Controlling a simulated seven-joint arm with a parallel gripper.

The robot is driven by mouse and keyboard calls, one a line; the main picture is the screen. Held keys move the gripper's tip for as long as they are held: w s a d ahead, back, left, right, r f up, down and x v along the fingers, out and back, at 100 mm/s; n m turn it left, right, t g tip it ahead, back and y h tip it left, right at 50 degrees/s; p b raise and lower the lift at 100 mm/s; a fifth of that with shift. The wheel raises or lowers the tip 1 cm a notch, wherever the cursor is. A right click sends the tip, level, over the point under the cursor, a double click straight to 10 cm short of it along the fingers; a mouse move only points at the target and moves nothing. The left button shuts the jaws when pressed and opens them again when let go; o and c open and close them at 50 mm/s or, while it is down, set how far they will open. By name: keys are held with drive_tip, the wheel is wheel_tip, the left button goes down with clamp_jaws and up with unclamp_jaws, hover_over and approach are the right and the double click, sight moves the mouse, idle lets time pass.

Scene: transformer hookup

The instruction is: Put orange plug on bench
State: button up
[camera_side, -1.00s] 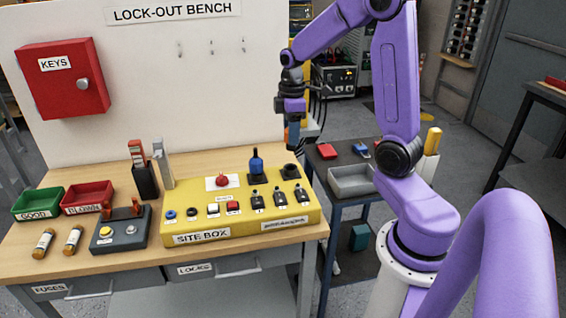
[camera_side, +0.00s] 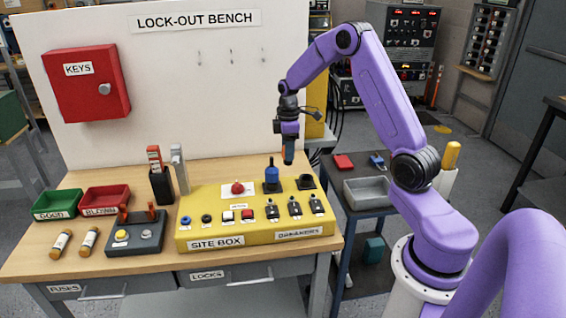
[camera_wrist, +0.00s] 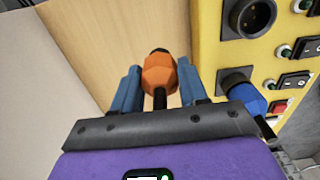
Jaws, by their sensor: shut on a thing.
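My gripper (camera_side: 288,158) is above the back right part of the bench (camera_side: 105,179), behind the yellow site box. In the wrist view its blue fingers (camera_wrist: 158,82) are shut on the orange plug (camera_wrist: 160,72), which has a dark tip and a dark stem. The plug is held between the fingers with bare wooden bench top (camera_wrist: 95,45) beyond it. In the side view the plug is mostly hidden by the fingers, and its height above the bench is hard to tell.
The yellow site box (camera_side: 215,228) fills the bench's right half. A blue plug (camera_side: 271,174) stands on it beside an open black socket (camera_side: 305,182). A holder with upright tools (camera_side: 160,182) and trays stand left. A dark side table (camera_side: 358,212) stands right.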

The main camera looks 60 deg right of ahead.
sight(283, 154)
drive_tip(key=shift+w+d+f, duration=0.3)
drive_tip(key=shift+w+f, duration=0.4)
drive_tip(key=shift+f, duration=0.2)
drive_tip(key=shift+w+d+f, duration=0.3)
drive_tip(key=shift+w+f, duration=0.35)
drive_tip(key=shift+f, duration=1.65)
drive_tip(key=shift+f, duration=0.15)
drive_tip(key=o, duration=1.2)
